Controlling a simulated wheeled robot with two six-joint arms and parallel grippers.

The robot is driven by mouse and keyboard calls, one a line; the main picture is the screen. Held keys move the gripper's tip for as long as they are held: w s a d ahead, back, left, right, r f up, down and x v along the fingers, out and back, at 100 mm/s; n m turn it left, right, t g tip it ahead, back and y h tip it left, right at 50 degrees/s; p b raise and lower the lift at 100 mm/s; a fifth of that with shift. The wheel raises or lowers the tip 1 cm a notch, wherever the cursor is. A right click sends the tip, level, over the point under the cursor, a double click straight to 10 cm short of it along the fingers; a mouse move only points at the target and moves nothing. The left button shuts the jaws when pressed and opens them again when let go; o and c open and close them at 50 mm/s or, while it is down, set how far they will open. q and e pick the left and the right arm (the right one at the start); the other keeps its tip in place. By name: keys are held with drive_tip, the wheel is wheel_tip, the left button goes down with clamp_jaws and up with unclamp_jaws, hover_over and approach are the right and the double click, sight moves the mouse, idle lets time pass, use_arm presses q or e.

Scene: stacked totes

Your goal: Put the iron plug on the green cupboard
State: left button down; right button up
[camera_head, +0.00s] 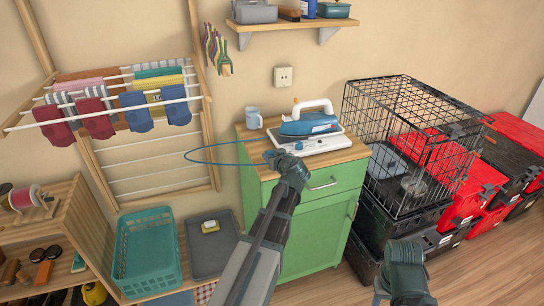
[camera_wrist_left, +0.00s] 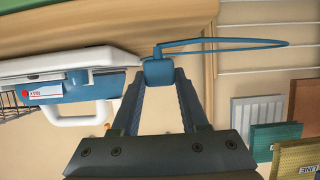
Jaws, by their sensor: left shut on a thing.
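My left gripper (camera_head: 272,156) is shut on the blue iron plug, which shows between the fingertips in the left wrist view (camera_wrist_left: 158,72). In the head view the gripper is over the left part of the green cupboard's (camera_head: 318,190) wooden top. I cannot tell whether the plug touches the top. The blue cord (camera_head: 215,146) loops out to the left, past the cupboard's edge. The blue iron (camera_head: 312,125) rests on a white base on the cupboard; this base also shows in the left wrist view (camera_wrist_left: 65,65). My right gripper's fingers are not visible.
A light-blue mug (camera_head: 254,118) stands at the cupboard's back left. A wire crate (camera_head: 405,150) on black totes is to the right. A drying rack (camera_head: 115,100), a teal basket (camera_head: 147,250) and a grey tray (camera_head: 212,248) are to the left.

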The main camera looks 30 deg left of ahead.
use_arm(q)
drive_tip(key=shift+f, duration=0.35)
drive_tip(key=shift+c, duration=1.7)
unclamp_jaws()
drive_tip(key=p+v, duration=0.5)
drive_tip(key=v, duration=0.9)
drive_tip(key=s+d+f+m+g+h, duration=0.3)
drive_tip(key=s+d, duration=0.3)
drive_tip(key=d, duration=0.3)
drive_tip(key=s+d+f+m+g+h, duration=0.3)
drive_tip(key=s+d+f+m, duration=0.2)
drive_tip(key=d, duration=0.4)
drive_tip(key=s+d+f+m+g+h+p, duration=0.1)
drive_tip(key=s+d+f+m+g+h, duration=0.2)
drive_tip(key=s+d, duration=0.5)
drive_tip(key=d+f+m, duration=0.1)
drive_tip(key=m, duration=0.1)
drive_tip(key=shift+m, duration=0.4)
